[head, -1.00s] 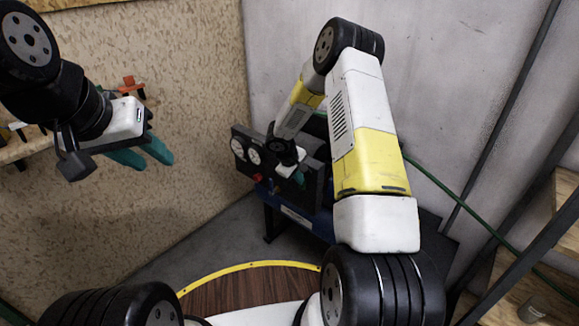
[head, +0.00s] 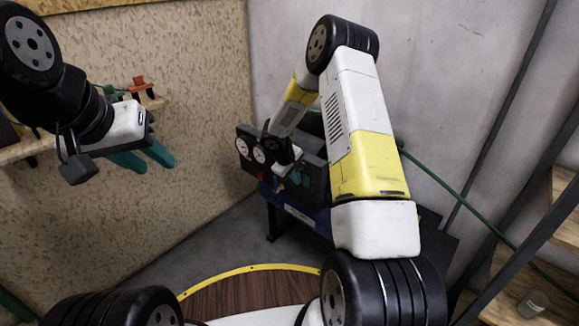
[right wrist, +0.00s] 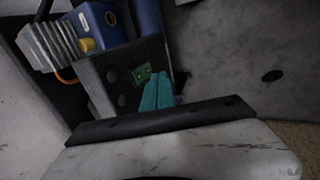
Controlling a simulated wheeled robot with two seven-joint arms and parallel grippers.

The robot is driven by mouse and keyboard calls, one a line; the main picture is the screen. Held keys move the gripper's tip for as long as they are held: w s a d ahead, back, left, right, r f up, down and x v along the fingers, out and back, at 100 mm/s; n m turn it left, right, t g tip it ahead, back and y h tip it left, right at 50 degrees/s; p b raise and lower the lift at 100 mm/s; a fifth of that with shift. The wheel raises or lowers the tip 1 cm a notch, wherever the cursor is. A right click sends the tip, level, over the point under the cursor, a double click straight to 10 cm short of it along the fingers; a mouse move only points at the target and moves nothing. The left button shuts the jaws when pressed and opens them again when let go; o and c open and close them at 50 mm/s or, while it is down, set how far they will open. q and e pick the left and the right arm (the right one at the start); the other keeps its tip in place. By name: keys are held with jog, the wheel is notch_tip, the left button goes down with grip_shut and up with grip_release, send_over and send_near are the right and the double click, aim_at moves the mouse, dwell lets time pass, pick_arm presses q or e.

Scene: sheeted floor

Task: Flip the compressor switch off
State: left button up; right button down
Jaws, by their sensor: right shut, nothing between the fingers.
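The compressor has a dark front panel (head: 313,172) with two white round gauges, above a blue body (head: 300,212). A small green switch plate (right wrist: 141,74) shows on the panel in the right wrist view. My right gripper (head: 294,178) is in front of the panel, right of the gauges, with its teal fingers shut and empty. In the right wrist view these fingers (right wrist: 157,92) are just right of the switch plate; I cannot tell whether they touch it. The switch's position is too small to read. My left gripper (head: 146,160) is open and empty, far left of the compressor.
A wooden shelf (head: 30,147) with small tools is on the left wall behind my left gripper. A green hose (head: 450,195) runs along the wall at the right. Wooden shelves (head: 510,280) with a jar stand at the lower right. The grey floor before the compressor is clear.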

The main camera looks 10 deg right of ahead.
notch_tip(320, 180, up, 10)
jog(key=a, duration=0.1)
jog(key=shift+s+a+f, duration=0.15)
jog(key=shift+s+f, duration=0.05)
jog(key=shift+s, duration=0.2)
jog(key=s+d+r+m+y, duration=0.1)
jog(key=s+r+m, duration=0.1)
jog(key=s+r, duration=0.55)
jog(key=s+d+r+m, duration=0.1)
jog(key=s+r, duration=0.4)
jog(key=r, duration=0.5)
jog(key=s+a+r+m+t+y, duration=0.1)
jog(key=s+r, duration=0.3)
jog(key=s, duration=0.6)
jog(key=s+a+r+m+t+y, duration=0.2)
jog(key=s+a+r+m+y, duration=0.1)
jog(key=s, duration=0.7)
jog(key=shift+s+a+r+y, duration=0.3)
jog(key=shift+r+y, duration=0.3)
jog(key=shift+r, duration=0.25)
jog(key=shift+w, duration=0.1)
